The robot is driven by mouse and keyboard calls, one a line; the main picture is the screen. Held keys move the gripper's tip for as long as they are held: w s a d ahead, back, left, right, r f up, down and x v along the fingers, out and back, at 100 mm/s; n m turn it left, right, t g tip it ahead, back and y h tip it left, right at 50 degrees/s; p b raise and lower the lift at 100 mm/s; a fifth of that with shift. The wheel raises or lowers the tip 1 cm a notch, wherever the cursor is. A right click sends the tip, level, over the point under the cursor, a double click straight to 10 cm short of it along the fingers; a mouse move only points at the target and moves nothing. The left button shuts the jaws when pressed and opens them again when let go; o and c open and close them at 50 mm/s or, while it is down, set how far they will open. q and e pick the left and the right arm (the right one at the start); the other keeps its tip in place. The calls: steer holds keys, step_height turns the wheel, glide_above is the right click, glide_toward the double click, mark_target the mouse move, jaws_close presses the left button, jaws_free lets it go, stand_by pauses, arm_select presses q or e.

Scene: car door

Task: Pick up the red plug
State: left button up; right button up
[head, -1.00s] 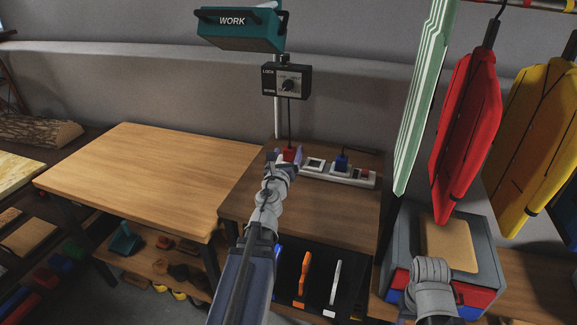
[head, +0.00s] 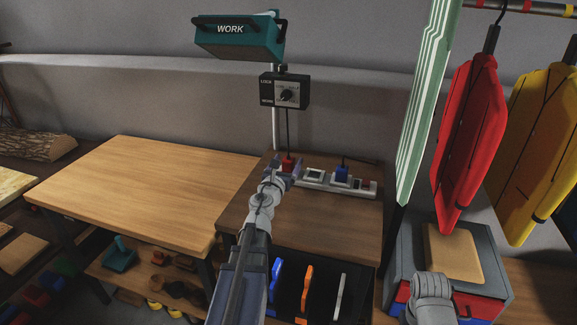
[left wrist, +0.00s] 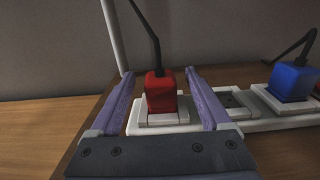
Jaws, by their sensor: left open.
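The red plug (head: 288,164) sits upright on the left end of the white power strip (head: 314,176), with a black cable rising from its top. In the left wrist view, the red plug (left wrist: 161,92) is between the two purple fingers of my left gripper (left wrist: 160,95). The fingers are open, one on each side, with a gap on both sides. In the head view, my left gripper (head: 284,171) partly covers the plug's lower part. My right arm shows at the lower right, but its fingers cannot be made out.
A blue plug (head: 342,173) sits further right on the strip; it also shows in the left wrist view (left wrist: 291,82). A black control box (head: 284,91) hangs above on a pole. The wooden table (head: 140,190) at left is clear.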

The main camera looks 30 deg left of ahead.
mark_target(290, 157)
arm_select(q)
steer(key=x, duration=0.4)
steer(key=shift+w, duration=0.2)
steer(key=shift+s, duration=0.1)
jaws_close()
stand_by(0.3)
